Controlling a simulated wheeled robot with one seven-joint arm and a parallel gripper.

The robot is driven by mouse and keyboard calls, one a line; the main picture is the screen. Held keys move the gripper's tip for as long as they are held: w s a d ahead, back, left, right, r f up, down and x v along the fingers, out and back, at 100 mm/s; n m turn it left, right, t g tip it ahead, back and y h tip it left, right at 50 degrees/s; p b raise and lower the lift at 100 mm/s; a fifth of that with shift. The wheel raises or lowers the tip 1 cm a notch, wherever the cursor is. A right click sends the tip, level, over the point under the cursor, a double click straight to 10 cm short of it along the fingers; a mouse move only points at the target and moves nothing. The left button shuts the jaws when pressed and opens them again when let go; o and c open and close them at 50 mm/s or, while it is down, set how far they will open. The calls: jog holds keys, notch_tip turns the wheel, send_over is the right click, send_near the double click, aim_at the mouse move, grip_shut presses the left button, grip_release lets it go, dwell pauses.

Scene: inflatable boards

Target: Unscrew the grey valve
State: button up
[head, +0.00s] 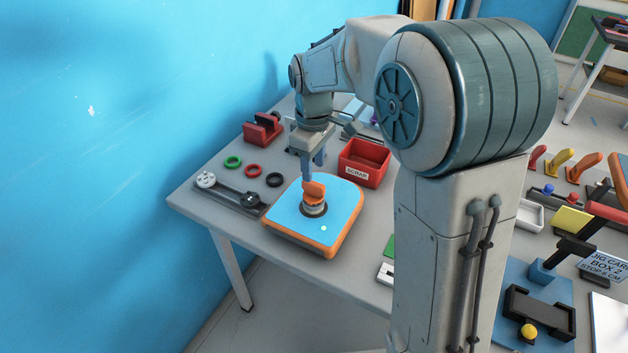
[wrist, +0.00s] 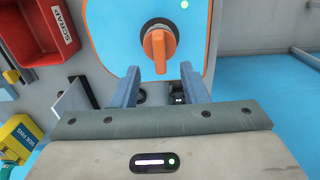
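A blue inflatable board (head: 337,205) with an orange rim lies on the grey table. A valve (head: 313,191) with an orange handle and a pale grey collar sits upright in it; I see no all-grey valve in the board. The orange handle also shows in the wrist view (wrist: 158,46). My gripper (head: 313,168) points down just behind and above the handle. In the wrist view my gripper (wrist: 160,74) is open, its two blue-grey fingers wide apart. The handle's near end lies between the fingertip lines with gaps on both sides. Contact is not visible.
A red scrap bin (head: 364,163) stands close behind the board. A dark rack with pale round parts (head: 207,180) lies left of it. Green (head: 233,162), red (head: 254,170) and black (head: 274,180) rings lie behind. A blue wall (head: 90,180) borders the left.

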aim_at(314, 183)
notch_tip(314, 183, down, 7)
jog(key=shift+r, duration=0.1)
dwell(0.3)
grip_shut()
jog(key=n, duration=0.3)
jog(key=shift+n, duration=0.3)
jog(key=shift+n+p, duration=0.35)
jog(key=shift+n, duration=1.35)
